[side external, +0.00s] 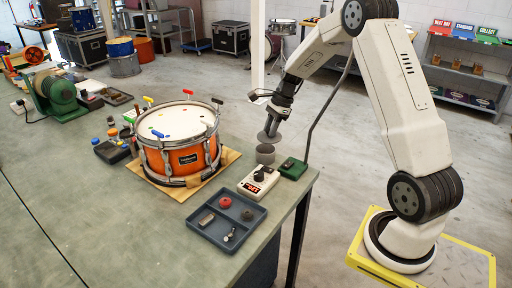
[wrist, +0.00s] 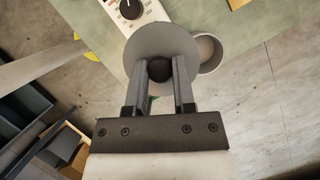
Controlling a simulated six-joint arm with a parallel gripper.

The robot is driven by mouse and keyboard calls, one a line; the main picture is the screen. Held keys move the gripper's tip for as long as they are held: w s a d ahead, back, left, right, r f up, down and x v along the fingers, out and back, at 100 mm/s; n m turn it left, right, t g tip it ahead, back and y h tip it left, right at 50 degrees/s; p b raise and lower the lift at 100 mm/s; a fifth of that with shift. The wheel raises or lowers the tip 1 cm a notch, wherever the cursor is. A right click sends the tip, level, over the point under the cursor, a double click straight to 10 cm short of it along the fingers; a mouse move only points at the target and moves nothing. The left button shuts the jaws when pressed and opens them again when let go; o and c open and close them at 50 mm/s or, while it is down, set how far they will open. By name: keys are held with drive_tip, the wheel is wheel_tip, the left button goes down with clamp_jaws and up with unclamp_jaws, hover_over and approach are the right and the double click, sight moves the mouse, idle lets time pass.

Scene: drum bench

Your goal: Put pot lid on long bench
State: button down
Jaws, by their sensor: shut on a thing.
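The pot lid is a grey disc with a dark round knob; it shows in the side view (side external: 269,137) and in the wrist view (wrist: 150,38). My gripper (side external: 276,120) is shut on the knob, with one finger on each side of it in the wrist view (wrist: 159,72). The lid is held just above a small grey pot (side external: 265,154), which stands near the bench's right end. In the wrist view the lid partly covers the pot (wrist: 210,52), which sits to its right. The long bench (side external: 95,215) has a grey-green top.
A white meter box (side external: 258,182) and a green box (side external: 292,168) stand near the pot. A blue-grey tray (side external: 228,218) with small parts lies at the front. An orange drum (side external: 180,157) stands on a wooden board to the left. The bench's front left is clear.

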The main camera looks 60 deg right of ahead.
drive_tip(key=m, duration=0.2)
drive_tip(key=w+m+t+h, duration=0.1)
drive_tip(key=m, duration=0.1)
drive_tip(key=shift+d, duration=0.25)
drive_tip(key=shift+w+d+m+t+h, duration=0.2)
drive_tip(key=shift+w+m+t+h, duration=0.1)
drive_tip(key=shift+m, duration=0.75)
drive_tip(key=shift+w+d+m+t+h, duration=0.2)
drive_tip(key=shift+w+m+h, duration=0.1)
drive_tip(key=shift+m, duration=0.75)
drive_tip(key=shift+w, duration=0.1)
drive_tip(key=shift+w+d+f, duration=0.85)
drive_tip(key=shift+w+f, duration=0.75)
drive_tip(key=shift+w, duration=0.45)
drive_tip(key=shift+w+d+f, duration=0.8)
drive_tip(key=shift+w+f, duration=0.75)
drive_tip(key=shift+w, duration=0.55)
drive_tip(key=shift+w+d+f, duration=0.85)
drive_tip(key=shift+w+f, duration=0.75)
drive_tip(key=shift+w, duration=0.45)
